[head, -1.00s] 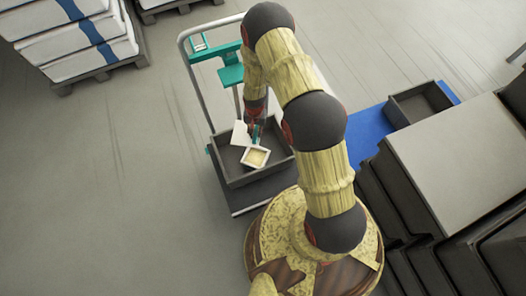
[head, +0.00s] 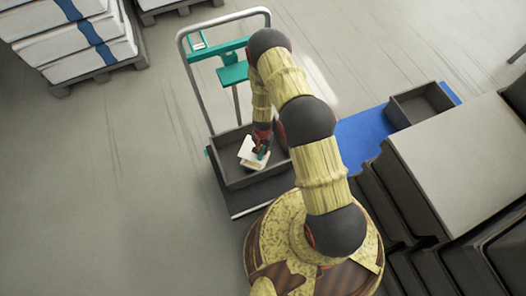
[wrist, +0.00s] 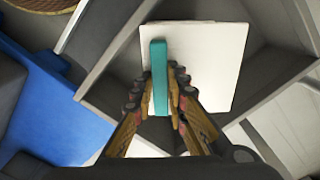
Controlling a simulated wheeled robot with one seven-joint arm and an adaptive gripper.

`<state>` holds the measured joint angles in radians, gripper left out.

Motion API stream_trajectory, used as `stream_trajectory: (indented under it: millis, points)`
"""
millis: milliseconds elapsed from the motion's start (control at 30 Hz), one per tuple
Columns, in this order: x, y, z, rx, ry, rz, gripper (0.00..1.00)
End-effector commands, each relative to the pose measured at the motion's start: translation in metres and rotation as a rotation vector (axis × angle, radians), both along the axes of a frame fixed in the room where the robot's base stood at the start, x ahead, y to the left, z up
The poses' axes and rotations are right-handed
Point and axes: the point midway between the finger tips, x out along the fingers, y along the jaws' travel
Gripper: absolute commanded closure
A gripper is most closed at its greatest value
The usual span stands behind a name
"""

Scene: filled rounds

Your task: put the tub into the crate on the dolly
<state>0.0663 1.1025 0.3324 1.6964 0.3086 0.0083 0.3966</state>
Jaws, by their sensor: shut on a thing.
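The grey crate (head: 222,168) stands on the dolly (head: 236,204). My gripper (head: 262,151) reaches down inside the crate's outline. It is shut on the upright teal grip of a flat, square white lid (head: 246,149). In the wrist view, my gripper (wrist: 161,80) pinches the teal grip (wrist: 159,60) on top of the lid (wrist: 211,55). The white tub (head: 256,164) shows as a sliver under the lid, in the crate. The lid and my gripper hide most of it. I cannot tell whether lid and tub touch.
The dolly has a grey push handle (head: 187,85) and a teal shelf (head: 232,74). Grey bins (head: 450,160) stand nearer right. A loaded pallet (head: 90,74) is at upper left. The left floor is clear.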

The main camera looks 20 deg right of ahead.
Motion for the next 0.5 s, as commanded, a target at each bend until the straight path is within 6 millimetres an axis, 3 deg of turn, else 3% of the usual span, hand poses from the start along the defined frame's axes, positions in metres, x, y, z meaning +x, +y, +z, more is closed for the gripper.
stream_trajectory:
  millis: [500]
  points:
    - [-0.004, -0.001, -0.018, 0.0, 0.0, -0.014, 1.0]
